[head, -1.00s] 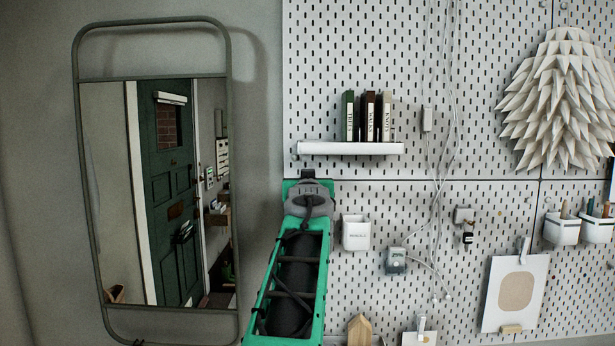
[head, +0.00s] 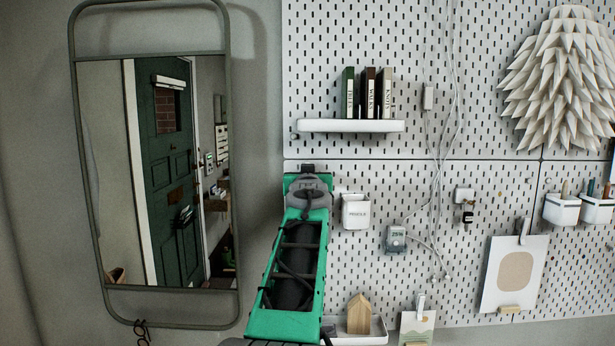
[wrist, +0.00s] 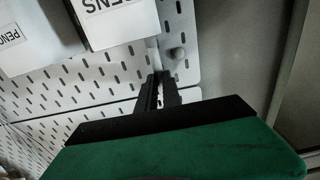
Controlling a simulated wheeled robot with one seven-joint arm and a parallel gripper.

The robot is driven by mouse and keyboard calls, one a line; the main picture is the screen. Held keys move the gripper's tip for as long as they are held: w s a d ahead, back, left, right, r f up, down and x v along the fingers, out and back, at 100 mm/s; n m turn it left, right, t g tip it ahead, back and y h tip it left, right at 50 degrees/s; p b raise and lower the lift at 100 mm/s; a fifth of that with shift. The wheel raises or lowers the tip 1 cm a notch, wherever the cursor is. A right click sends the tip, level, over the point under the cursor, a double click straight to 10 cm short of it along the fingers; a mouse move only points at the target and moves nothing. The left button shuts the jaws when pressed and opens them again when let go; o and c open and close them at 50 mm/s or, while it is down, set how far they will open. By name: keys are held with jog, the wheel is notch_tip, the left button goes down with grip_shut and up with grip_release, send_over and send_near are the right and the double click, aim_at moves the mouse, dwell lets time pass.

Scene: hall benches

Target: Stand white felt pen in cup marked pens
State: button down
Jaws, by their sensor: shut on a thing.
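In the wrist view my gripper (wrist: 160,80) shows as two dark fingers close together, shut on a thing. In the head view my green arm covers the gripper and the place left of the pencil cup, so the pens cup does not show there.
A white cup marked pencils (head: 355,212) hangs right of my arm; it also shows in the wrist view (wrist: 30,42). A shelf (head: 350,126) with books is above. A tray (head: 375,338) with a wooden house (head: 359,314) is below.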

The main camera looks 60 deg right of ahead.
jog(key=c, duration=1.4)
grip_release()
jog(key=shift+c, duration=0.2)
jog(key=b+v, duration=0.3)
jog(key=v, duration=0.5)
jog(key=shift+d, duration=0.1)
